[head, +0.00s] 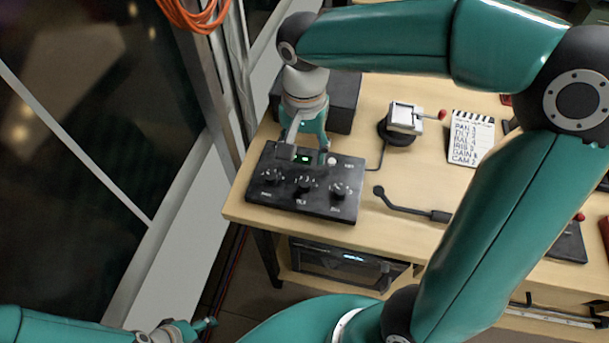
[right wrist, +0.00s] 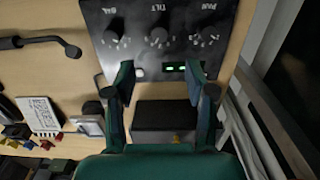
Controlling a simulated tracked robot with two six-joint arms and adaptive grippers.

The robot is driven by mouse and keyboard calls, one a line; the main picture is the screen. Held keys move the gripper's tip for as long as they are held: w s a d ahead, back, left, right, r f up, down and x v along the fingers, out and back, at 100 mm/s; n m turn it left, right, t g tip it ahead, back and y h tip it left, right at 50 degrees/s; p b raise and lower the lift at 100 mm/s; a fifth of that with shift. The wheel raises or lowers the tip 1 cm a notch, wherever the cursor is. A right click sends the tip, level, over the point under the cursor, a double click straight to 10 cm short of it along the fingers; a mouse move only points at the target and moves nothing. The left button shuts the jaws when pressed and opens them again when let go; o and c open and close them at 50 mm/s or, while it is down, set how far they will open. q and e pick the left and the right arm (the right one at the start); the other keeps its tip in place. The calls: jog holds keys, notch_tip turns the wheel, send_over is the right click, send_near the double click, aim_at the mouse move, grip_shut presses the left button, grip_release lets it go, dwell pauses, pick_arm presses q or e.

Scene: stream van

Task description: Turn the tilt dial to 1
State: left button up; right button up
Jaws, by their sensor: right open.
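A black control box (head: 302,207) sits at the left end of the wooden desk, with three black dials in a row. The tilt dial (head: 305,184) is the middle one; it also shows in the right wrist view (right wrist: 158,39) under the upside-down label TILT. The setting it points to is too small to read. My right gripper (head: 308,147) is open and empty above the box's back edge, by the green display. In the right wrist view its fingertips (right wrist: 160,72) are spread on either side, with the tilt dial beyond them. My left gripper (head: 190,328) is low at the left, its jaws unclear.
The pan dial (head: 270,177) and a third dial (head: 339,190) flank the tilt dial closely. A white button (head: 332,161) sits behind them. A dark box (head: 343,103) stands behind the panel. A gooseneck microphone (head: 410,205) and a written card (head: 470,138) lie to the right.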

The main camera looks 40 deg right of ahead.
aim_at(305, 182)
notch_tip(305, 182, down, 10)
jog(key=shift+f, duration=0.25)
